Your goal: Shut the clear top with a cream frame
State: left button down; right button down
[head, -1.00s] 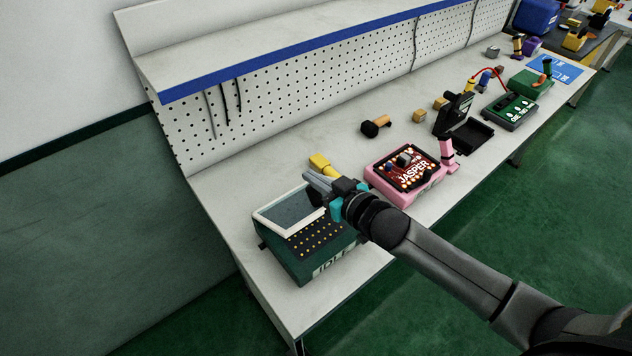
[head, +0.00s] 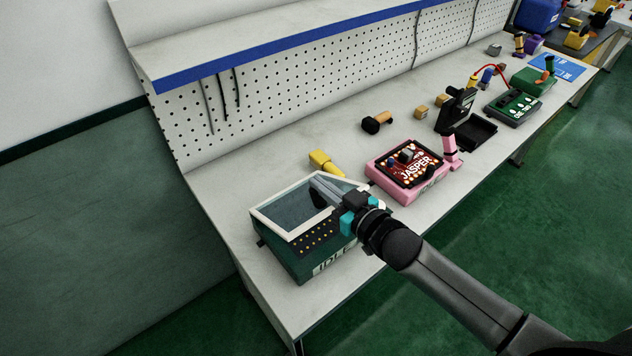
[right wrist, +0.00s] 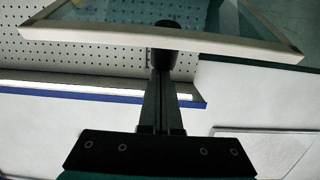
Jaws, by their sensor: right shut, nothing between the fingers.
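The clear top with a cream frame (head: 277,231) is on a dark green box (head: 296,265) labelled IDLE at the near left end of the bench. It stands partly open, tilted over the box, and rows of yellow dots still show below its front edge. My right gripper (head: 316,188) is shut and empty, its fingers overlapping the top's right part. In the right wrist view the cream frame (right wrist: 215,43) crosses close by the fingertips (right wrist: 164,58). I cannot tell whether they touch it. My left gripper is not in view.
A yellow tool (head: 324,163) lies behind the box. A pink JASPER unit (head: 402,197) stands to its right, close to my right arm. A black open case (head: 474,134) and a green unit (head: 511,108) are farther along. A pegboard (head: 290,97) backs the bench.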

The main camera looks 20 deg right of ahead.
jog(key=shift+s+d+f+t+y+b, duration=0.3)
jog(key=shift+s+f+t+b, duration=0.45)
jog(key=shift+f+b, duration=0.95)
jog(key=shift+s+d+f+t+y+b, duration=0.3)
jog(key=shift+s+f+t+b, duration=0.55)
jog(key=shift+b, duration=1.4)
jog(key=shift+s+d+f+t+y+b, duration=0.25)
jog(key=shift+s+f+t+b, duration=0.45)
jog(key=shift+f+b, duration=1.15)
jog(key=shift+s+r, duration=0.15)
jog(key=shift+r, duration=0.1)
notch_tip(320, 180, up, 4)
jog(key=p, duration=0.4)
jog(key=v, duration=1)
jog(key=shift+f+b, duration=0.35)
jog(key=shift+b, duration=0.05)
